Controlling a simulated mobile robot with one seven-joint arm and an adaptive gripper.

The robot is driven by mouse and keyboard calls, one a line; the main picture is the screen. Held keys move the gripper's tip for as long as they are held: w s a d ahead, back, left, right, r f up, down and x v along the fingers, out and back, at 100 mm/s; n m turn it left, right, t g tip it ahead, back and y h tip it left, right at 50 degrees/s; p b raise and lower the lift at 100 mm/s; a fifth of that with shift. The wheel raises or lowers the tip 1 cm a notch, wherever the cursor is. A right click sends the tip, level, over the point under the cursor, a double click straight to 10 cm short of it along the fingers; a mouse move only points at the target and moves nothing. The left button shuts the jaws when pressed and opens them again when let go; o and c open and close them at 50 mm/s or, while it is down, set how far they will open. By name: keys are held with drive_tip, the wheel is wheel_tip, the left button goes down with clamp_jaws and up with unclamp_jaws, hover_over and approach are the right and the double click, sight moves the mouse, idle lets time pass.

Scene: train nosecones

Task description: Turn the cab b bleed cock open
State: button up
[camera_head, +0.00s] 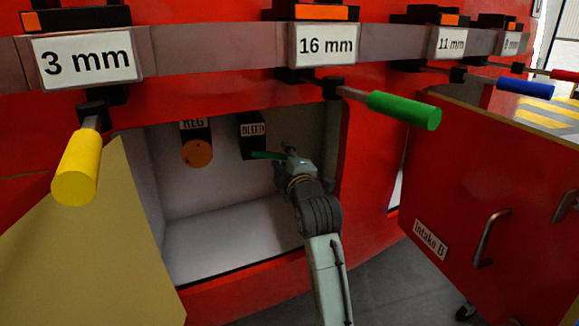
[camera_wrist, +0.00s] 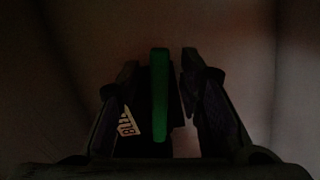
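The bleed cock is a dark block labelled BLEED (camera_head: 252,131) on the back wall of the open compartment. Its green handle (camera_head: 266,155) sticks out to the right in the head view, roughly level. My gripper (camera_head: 284,160) is inside the compartment at the handle's right end. In the wrist view the green handle (camera_wrist: 160,95) stands upright between the two fingers of my gripper (camera_wrist: 160,85). The fingers are apart, with a gap showing on each side of the handle. Part of the BLEED label (camera_wrist: 128,123) shows beside the left finger.
A REG unit with an orange knob (camera_head: 197,153) is left of the bleed cock. A yellow handle (camera_head: 77,168), a green handle (camera_head: 404,110) and a blue handle (camera_head: 525,88) jut out above. The open Intake B door (camera_head: 450,190) stands right; a tan panel (camera_head: 90,250) stands left.

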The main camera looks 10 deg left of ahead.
drive_tip(key=v, duration=1.1)
drive_tip(key=shift+s, duration=0.15)
drive_tip(key=shift+c, duration=0.3)
